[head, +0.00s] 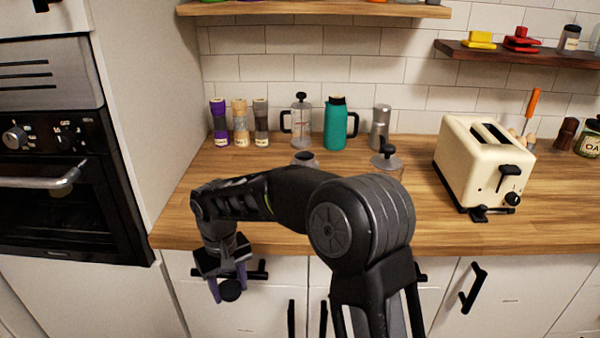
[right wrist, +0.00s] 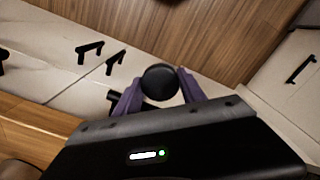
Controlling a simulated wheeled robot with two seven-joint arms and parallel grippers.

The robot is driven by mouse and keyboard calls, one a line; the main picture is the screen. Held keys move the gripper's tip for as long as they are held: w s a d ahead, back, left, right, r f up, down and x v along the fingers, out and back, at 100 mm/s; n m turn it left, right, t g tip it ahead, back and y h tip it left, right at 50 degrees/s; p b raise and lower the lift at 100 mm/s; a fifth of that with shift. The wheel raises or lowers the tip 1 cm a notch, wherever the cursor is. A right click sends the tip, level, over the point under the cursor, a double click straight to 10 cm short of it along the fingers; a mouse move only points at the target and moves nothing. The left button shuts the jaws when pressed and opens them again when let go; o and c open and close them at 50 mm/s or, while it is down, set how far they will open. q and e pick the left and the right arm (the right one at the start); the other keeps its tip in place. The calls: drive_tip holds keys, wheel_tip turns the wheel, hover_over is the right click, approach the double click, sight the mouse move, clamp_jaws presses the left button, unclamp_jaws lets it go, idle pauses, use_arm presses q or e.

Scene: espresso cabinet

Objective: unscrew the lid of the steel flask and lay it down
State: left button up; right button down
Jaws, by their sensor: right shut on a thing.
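My right gripper (head: 228,282) is shut on a black round lid (head: 231,291), in front of the cabinet doors and lower in the picture than the counter's front edge. In the right wrist view the lid (right wrist: 160,82) sits between the two purple fingers. A grey steel vessel with a dark round top, seemingly the steel flask (head: 304,159), stands on the counter behind my right arm. The arm hides its lower part, and I cannot tell for sure that its mouth is open. My left gripper is not in view.
A teal flask (head: 336,126), a press pot (head: 301,124), a steel pot (head: 380,127) and several slim bottles (head: 240,124) stand along the wall. A knobbed jar (head: 387,160) and a cream toaster (head: 478,165) stand right. The counter (head: 185,205) is clear at front left.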

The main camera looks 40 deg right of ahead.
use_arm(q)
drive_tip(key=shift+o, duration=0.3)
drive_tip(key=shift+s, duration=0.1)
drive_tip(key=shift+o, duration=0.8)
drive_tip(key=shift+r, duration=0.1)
use_arm(e)
drive_tip(key=shift+d+r, duration=0.15)
drive_tip(key=shift+d, duration=0.05)
use_arm(q)
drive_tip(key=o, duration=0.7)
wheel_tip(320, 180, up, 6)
drive_tip(key=p, duration=0.6)
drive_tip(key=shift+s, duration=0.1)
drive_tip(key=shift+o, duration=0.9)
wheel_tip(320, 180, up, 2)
drive_tip(key=p, duration=0.2)
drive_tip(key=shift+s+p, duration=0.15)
drive_tip(key=shift+p, duration=0.25)
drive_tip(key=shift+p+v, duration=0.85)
drive_tip(key=shift+p, duration=0.1)
use_arm(e)
drive_tip(key=s+d+r, duration=0.3)
drive_tip(key=d+r, duration=0.6)
drive_tip(key=r, duration=0.3)
drive_tip(key=s+d+r+m, duration=0.1)
drive_tip(key=s+d+r, duration=0.2)
drive_tip(key=d+r, duration=0.5)
drive_tip(key=shift+s+d+r, duration=0.35)
drive_tip(key=shift+d+r, duration=0.05)
drive_tip(key=shift+r, duration=1.85)
